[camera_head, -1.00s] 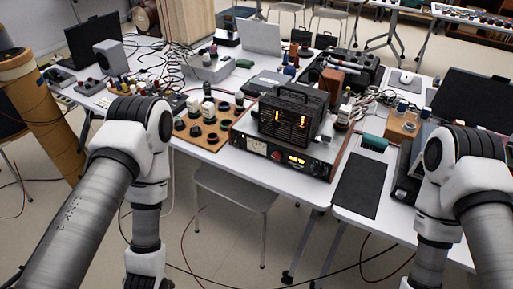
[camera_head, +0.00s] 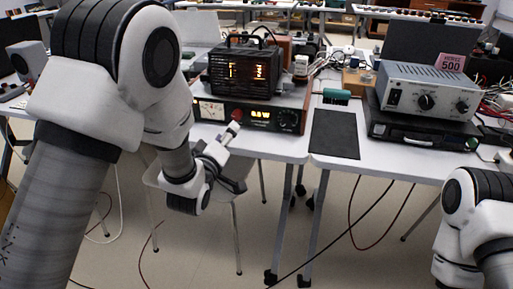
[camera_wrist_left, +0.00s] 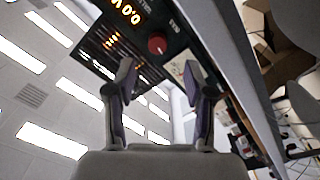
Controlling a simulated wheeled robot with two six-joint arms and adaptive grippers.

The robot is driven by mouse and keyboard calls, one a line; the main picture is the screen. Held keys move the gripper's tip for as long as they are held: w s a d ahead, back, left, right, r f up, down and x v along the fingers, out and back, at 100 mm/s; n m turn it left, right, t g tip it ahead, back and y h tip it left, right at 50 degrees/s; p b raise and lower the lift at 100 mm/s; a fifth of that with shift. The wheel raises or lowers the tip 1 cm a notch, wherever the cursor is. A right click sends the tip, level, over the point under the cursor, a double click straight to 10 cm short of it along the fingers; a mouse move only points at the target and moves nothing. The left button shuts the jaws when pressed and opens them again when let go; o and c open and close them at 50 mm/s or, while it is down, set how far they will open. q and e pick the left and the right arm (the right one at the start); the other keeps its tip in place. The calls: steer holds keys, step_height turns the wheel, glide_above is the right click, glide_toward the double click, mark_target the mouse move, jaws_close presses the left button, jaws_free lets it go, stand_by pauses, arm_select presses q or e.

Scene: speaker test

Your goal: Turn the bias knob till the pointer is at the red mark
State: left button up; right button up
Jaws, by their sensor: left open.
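The amplifier (camera_head: 262,118) with a dark front panel stands at the table's front edge in the head view. Its panel carries a meter (camera_head: 211,110), a lit display, a red knob (camera_head: 237,115) and a black knob with a pale scale (camera_head: 288,120). The panel labels, pointer and red mark are too small to read. My left gripper (camera_head: 230,132) is just in front of the red knob. My right gripper is out of view.
A chair is below the table in front.

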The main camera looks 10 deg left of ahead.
mark_target(236, 117)
arm_select(q)
steer(key=w, duration=0.8)
steer(key=shift+d+r, duration=0.15)
steer(key=shift+r, duration=0.05)
jaws_close()
